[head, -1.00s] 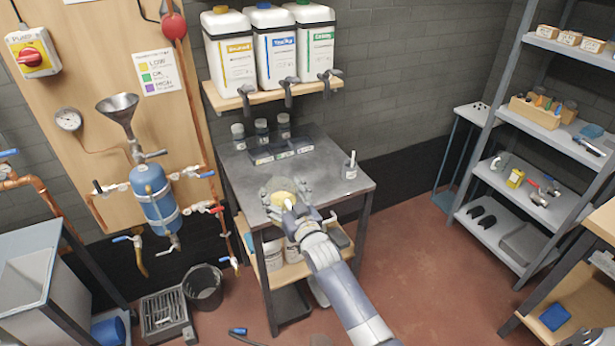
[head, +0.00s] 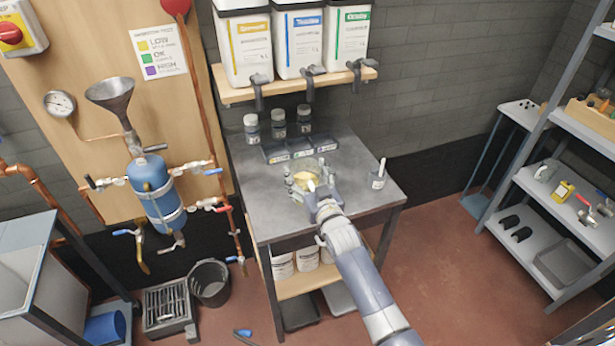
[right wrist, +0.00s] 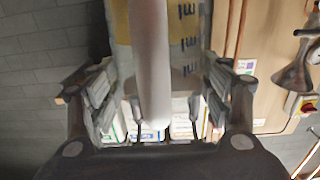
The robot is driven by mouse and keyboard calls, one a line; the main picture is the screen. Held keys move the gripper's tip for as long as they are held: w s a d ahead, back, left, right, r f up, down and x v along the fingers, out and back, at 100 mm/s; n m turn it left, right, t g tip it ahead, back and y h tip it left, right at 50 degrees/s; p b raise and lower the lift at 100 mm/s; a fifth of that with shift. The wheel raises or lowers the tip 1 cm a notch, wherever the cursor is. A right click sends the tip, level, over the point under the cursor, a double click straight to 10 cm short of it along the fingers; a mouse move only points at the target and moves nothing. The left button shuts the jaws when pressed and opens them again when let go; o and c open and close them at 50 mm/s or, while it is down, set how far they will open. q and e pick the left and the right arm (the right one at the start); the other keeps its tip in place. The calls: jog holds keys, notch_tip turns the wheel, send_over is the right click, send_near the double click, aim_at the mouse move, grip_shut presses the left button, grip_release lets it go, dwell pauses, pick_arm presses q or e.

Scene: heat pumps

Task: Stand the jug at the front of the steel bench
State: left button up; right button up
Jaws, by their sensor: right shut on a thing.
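My right gripper (head: 305,188) is shut on the jug (head: 307,172), a clear vessel with a yellow part. The jug is over the steel bench (head: 246,192), roughly mid-depth, in front of the dark tray. I cannot tell whether its base touches the top. In the right wrist view the fingers (right wrist: 152,98) lie either side of the jug's pale handle (right wrist: 150,60). Behind it the clear wall (right wrist: 187,35) carries dark printed marks. My fingers partly hide the jug in the head view. My left gripper is not in view.
A small bottle with a white stem (head: 378,178) stands at the bench's right. Several lidded jars (head: 278,124) stand at the back, behind the dark tray (head: 300,150). Tapped canisters (head: 297,45) sit on a shelf above. The bench's front left is clear.

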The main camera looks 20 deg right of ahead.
jog(key=shift+s+a+f+b, duration=0.15)
jog(key=shift+s+f+b, duration=0.2)
jog(key=shift+f, duration=0.25)
jog(key=shift+w+f, duration=0.1)
jog(key=shift+f, duration=0.1)
jog(key=shift+w+f, duration=0.1)
jog(key=shift+w, duration=0.2)
jog(key=shift+w+f, duration=0.1)
jog(key=shift+w, duration=0.05)
jog(key=o, duration=1.5)
jog(key=shift+f, duration=0.15)
jog(key=o, duration=0.4)
jog(key=shift+s, duration=0.2)
jog(key=shift+c, duration=0.2)
jog(key=shift+s+r, duration=0.15)
jog(key=shift+r, duration=0.1)
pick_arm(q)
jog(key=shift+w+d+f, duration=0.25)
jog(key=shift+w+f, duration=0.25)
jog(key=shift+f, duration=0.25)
pick_arm(e)
jog(key=shift+f, duration=0.1)
